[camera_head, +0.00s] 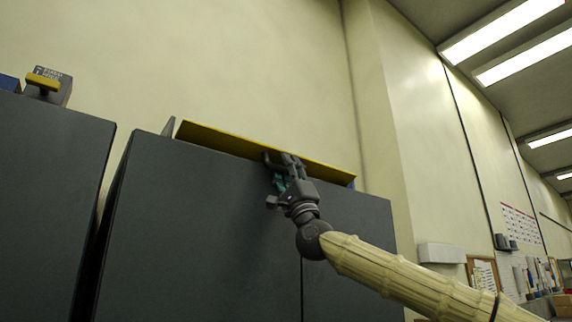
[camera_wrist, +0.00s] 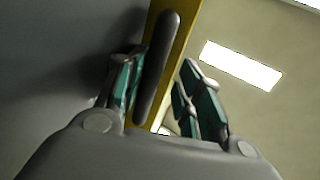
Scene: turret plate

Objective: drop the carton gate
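The carton gate appears as a long yellow-edged plate (camera_head: 222,140) along the top of a dark grey cabinet, tilting down toward the right. In the wrist view, its yellow face (camera_wrist: 187,30) carries a dark rounded bar handle (camera_wrist: 157,70). The right finger stands clear, with a visible gap.
The dark cabinet (camera_head: 190,230) stands directly below the plate. A second dark cabinet (camera_head: 50,160) at the left bears a grey block with a yellow lever (camera_head: 45,84). A plain wall rises behind. Open room with shelves lies far right.

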